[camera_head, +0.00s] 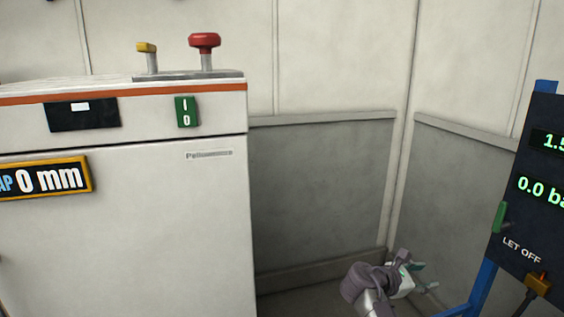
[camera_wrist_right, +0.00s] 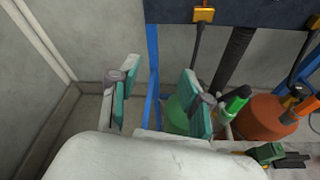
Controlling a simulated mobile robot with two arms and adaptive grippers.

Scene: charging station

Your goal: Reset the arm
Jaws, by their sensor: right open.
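My right gripper (camera_head: 424,276) is low in the head view, right of centre, between the white cabinet and the dark panel. In the right wrist view my right gripper (camera_wrist_right: 160,74) has its two teal-padded fingers spread apart with nothing held between them. A blue post (camera_wrist_right: 153,60) shows behind the gap; I cannot tell how far behind. My left gripper is in neither view.
A white cabinet (camera_head: 125,235) with a red knob (camera_head: 204,41) and yellow lever (camera_head: 147,47) fills the left. A dark display panel (camera_head: 540,200) on a blue frame (camera_head: 484,288) stands right. A green cylinder (camera_wrist_right: 180,112) and an orange cylinder (camera_wrist_right: 265,118) are near the right finger.

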